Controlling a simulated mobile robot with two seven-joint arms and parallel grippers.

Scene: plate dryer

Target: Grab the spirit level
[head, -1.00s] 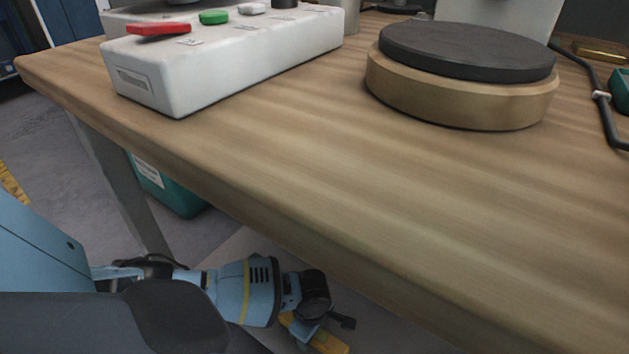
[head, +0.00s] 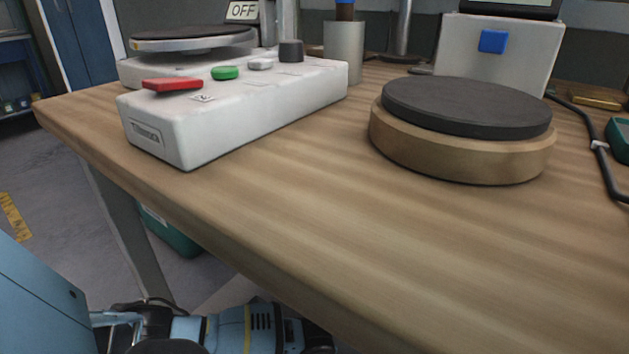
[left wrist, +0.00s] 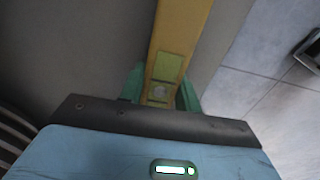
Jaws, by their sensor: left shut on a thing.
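The spirit level (left wrist: 181,35) is a long yellow bar with a pale yellow-green window, seen in the left wrist view. It runs from the jaws toward the top of that picture. My left gripper (left wrist: 160,92) is shut on it, with a green finger on each side. In the head view my left forearm shows at the bottom, below and in front of the table edge. The jaws and the level are out of sight there. My right gripper is in neither view.
The wooden table (head: 310,230) carries a white control box (head: 230,115) with coloured buttons, a round black-topped disc (head: 465,108) and a dark cable at the right. A table leg (head: 125,230) and a teal bin (head: 170,235) stand below. The table's front middle is clear.

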